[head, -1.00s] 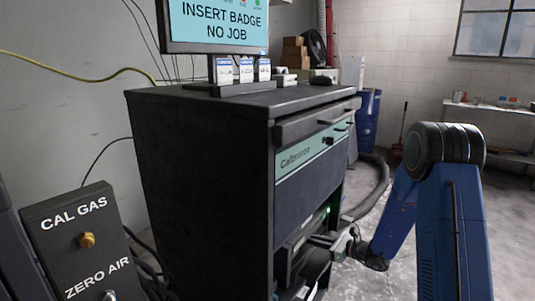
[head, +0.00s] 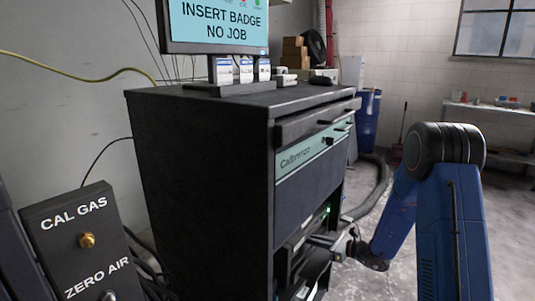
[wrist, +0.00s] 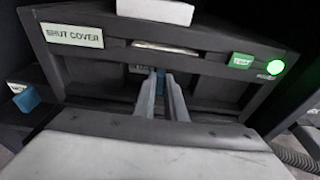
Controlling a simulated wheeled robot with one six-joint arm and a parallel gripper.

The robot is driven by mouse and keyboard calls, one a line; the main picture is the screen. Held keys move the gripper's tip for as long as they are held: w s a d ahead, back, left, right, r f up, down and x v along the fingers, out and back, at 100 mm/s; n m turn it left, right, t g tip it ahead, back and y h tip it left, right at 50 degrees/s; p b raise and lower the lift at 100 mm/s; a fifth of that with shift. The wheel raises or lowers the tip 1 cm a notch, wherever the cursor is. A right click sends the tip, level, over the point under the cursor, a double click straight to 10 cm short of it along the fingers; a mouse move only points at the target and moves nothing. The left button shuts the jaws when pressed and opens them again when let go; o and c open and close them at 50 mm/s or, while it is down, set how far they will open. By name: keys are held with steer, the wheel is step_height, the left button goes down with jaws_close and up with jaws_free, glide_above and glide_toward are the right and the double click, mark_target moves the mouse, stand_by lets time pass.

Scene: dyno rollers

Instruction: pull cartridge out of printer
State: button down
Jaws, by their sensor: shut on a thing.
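The printer (wrist: 215,65) sits in the lower bay of a black cabinet; it also shows in part in the head view (head: 300,243). Its dark front fills the wrist view, with a "SHUT COVER" label at left and a lit green lamp (wrist: 276,67) at right. My gripper (wrist: 160,82) reaches into the recess in the middle of this front, its two grey fingers close together. It is shut on a small blue piece, which I take to be the cartridge (wrist: 160,73). Most of the cartridge is hidden by the fingers and the recess. In the head view my gripper (head: 325,241) is at the bay opening.
The cabinet (head: 200,180) has a drawer front above the bay and a monitor (head: 215,25) on top. A blue drum (head: 367,120) and a thick grey hose (head: 375,185) stand behind. A blue tab (wrist: 26,97) shows at the wrist view's left. Floor at right is open.

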mark_target(325, 253)
steer(key=shift+d, duration=0.1)
stand_by(0.3)
steer(key=shift+f+v, duration=0.15)
steer(key=shift+v, duration=0.7)
steer(key=shift+f+v, duration=0.2)
steer(key=shift+v, duration=0.7)
steer(key=shift+f+v, duration=0.15)
steer(key=shift+v, duration=0.7)
steer(key=shift+s, duration=0.1)
steer(key=c, duration=1.7)
jaws_free()
steer(key=shift+c, duration=0.2)
steer(key=shift+d, duration=0.1)
